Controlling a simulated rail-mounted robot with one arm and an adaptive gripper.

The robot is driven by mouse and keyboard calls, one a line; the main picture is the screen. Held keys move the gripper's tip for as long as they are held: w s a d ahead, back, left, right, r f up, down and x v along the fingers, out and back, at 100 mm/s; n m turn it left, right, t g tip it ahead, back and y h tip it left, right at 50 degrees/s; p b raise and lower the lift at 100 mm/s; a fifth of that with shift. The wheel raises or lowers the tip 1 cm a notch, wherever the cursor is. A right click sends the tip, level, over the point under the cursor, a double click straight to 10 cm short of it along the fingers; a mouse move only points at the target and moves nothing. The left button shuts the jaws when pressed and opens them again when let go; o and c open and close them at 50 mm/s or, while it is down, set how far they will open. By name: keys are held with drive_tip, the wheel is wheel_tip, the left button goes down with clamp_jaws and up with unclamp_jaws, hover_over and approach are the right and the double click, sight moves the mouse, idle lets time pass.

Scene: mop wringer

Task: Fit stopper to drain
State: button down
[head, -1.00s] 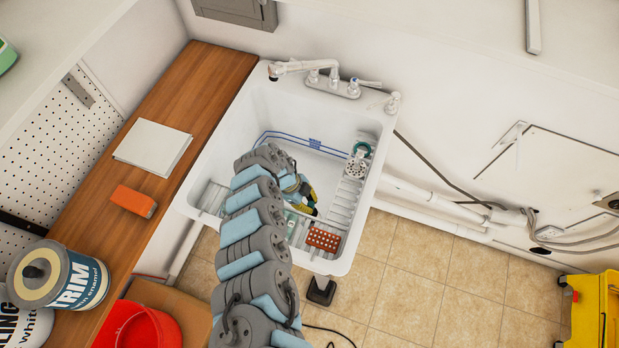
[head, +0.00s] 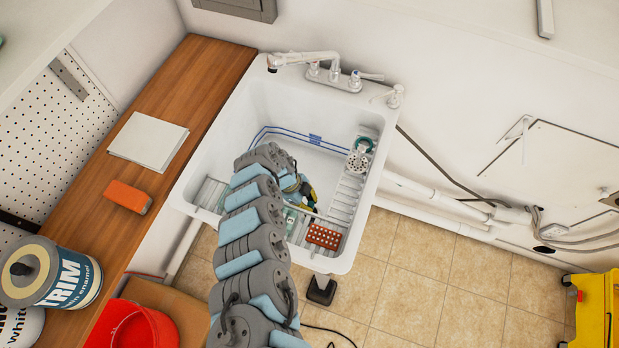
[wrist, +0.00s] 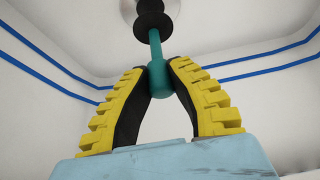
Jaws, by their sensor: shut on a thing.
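My gripper (wrist: 158,75) has its yellow-and-black fingers shut on the stopper (wrist: 154,38). The fingers pinch the teal knob of its stem. In the head view my gripper (head: 303,194) is inside the white sink (head: 270,105), low over the basin, partly covered by my arm. The stopper cannot be made out clearly there.
A ribbed ledge on the sink's right holds a round perforated piece (head: 358,162) and a teal item (head: 364,145). An orange-red holed block (head: 323,236) sits at the front. The faucet (head: 320,70) is at the back. A wooden counter (head: 185,85) runs along the left.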

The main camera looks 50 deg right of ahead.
drive_tip(key=shift+f+b, duration=0.55)
drive_tip(key=shift+f, duration=0.35)
drive_tip(key=shift+f+b, duration=1.15)
drive_tip(key=shift+b, duration=0.05)
idle(0.6)
drive_tip(key=c, duration=1)
unclamp_jaws()
drive_tip(key=shift+r, duration=0.15)
drive_tip(key=v, duration=1.1)
drive_tip(key=shift+w+a+r, duration=0.1)
drive_tip(key=shift+w+r, duration=0.15)
drive_tip(key=shift+r, duration=0.1)
